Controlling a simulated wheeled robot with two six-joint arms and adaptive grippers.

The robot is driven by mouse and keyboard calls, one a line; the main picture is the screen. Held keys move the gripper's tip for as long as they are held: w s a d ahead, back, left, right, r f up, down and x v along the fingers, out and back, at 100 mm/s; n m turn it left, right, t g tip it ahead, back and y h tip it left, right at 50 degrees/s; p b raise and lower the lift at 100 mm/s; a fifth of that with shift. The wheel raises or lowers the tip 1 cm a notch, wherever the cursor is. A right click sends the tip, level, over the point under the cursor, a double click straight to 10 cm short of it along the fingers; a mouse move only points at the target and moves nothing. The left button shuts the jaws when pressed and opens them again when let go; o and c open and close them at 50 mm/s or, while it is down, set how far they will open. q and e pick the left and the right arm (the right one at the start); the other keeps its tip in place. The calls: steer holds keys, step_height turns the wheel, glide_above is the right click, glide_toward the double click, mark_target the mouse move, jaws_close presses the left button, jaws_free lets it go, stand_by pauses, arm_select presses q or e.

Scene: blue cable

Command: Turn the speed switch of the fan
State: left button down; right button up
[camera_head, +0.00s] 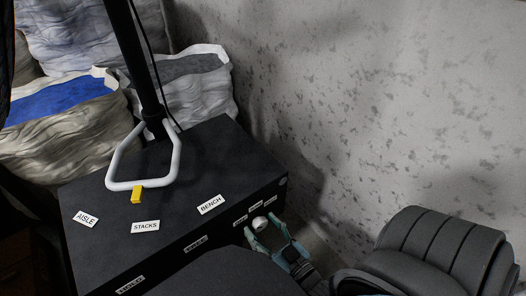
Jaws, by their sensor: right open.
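A black box-shaped base (108,217) carries a black pole (137,55) that runs out of the top of the picture; the fan's head is not in view. A round pale knob (259,223), which looks like the speed switch, sits on the base's front face near its right end. Small white labels (240,220) lie around it, too small to read surely. My right gripper (265,230) is open, its fingers on either side of the knob; I cannot tell whether they touch it. My left gripper is not in view.
Labels on the top read AISLE (86,219), STACKS (145,227) and BENCH (211,205). Full sacks (65,150) stand behind left. A mottled grey wall (380,100) rises at the right.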

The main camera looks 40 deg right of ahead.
steer(key=c, duration=1.2)
